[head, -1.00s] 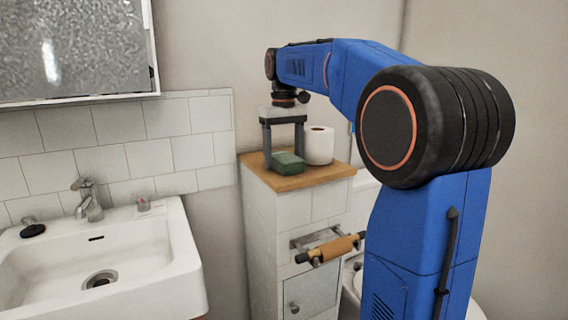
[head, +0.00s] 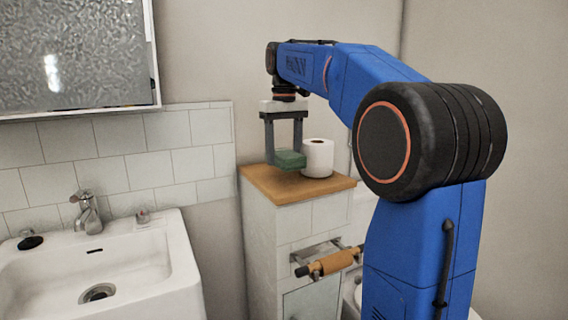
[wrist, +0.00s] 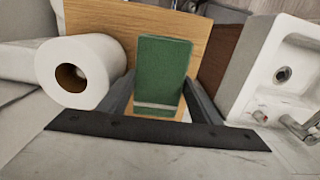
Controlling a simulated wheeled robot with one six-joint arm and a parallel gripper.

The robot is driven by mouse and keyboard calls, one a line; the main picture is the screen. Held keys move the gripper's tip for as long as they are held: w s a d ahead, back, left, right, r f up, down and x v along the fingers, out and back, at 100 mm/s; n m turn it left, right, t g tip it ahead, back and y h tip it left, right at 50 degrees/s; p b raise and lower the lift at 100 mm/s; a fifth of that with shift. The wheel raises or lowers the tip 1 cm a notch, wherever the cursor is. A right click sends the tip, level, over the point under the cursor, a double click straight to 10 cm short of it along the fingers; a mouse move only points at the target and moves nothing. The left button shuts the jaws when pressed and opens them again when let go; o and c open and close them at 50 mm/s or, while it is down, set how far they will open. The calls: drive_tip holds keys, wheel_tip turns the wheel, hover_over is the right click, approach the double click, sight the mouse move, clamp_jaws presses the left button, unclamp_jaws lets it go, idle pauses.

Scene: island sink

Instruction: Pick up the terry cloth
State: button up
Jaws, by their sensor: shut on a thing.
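The terry cloth is a folded green block (head: 290,158) in the head view, above the wooden top of the tiled cabinet. It also shows in the wrist view (wrist: 162,72), with a pale stripe near its lower end. My gripper (head: 283,157) points down, with its two dark fingers on either side of the cloth. The gripper is shut on the cloth and holds it slightly above the wood.
A white toilet paper roll (head: 318,158) stands right beside the cloth on the wooden top (head: 300,189). A paper holder with a brown roll (head: 335,262) sticks out from the cabinet front. A white sink (head: 150,262) with a tap is at left.

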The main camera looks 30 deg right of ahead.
drive_tip(key=shift+r, duration=0.95)
drive_tip(key=shift+s+r, duration=0.2)
drive_tip(key=s, duration=1.9)
drive_tip(key=shift+o, duration=0.5)
drive_tip(key=shift+s+a, duration=0.1)
drive_tip(key=shift+s, duration=0.05)
